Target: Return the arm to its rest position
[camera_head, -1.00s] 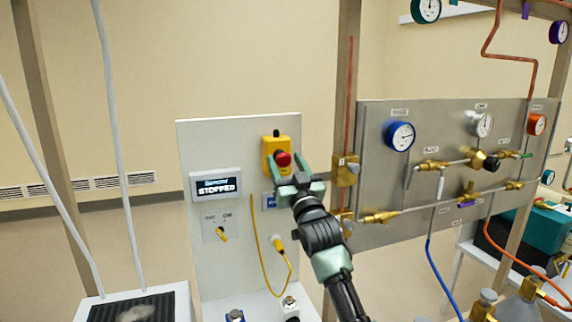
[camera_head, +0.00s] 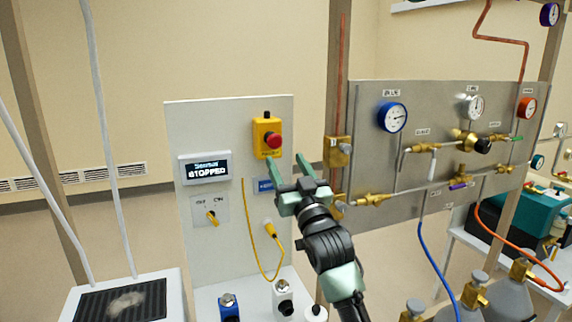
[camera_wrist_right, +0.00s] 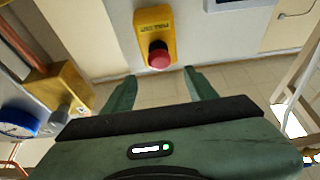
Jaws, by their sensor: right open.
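My right gripper (camera_head: 288,163) is open, its two green fingers apart with nothing between them. In the head view it is in front of the white panel (camera_head: 225,125), just below and right of the yellow box with the red button (camera_head: 274,141). In the right wrist view the open fingers (camera_wrist_right: 160,92) point toward the red button (camera_wrist_right: 159,56), with a visible gap and no contact. The display (camera_head: 206,169) on the panel reads STOPPED. My left gripper is not in view.
A metal gas panel (camera_head: 420,170) with gauges, brass valves and a blue hose (camera_head: 435,262) stands on the right. A yellow cable (camera_head: 250,235) hangs low on the white panel. A brown post (camera_head: 335,80) stands right of it. A dark-topped box (camera_head: 122,300) is at lower left.

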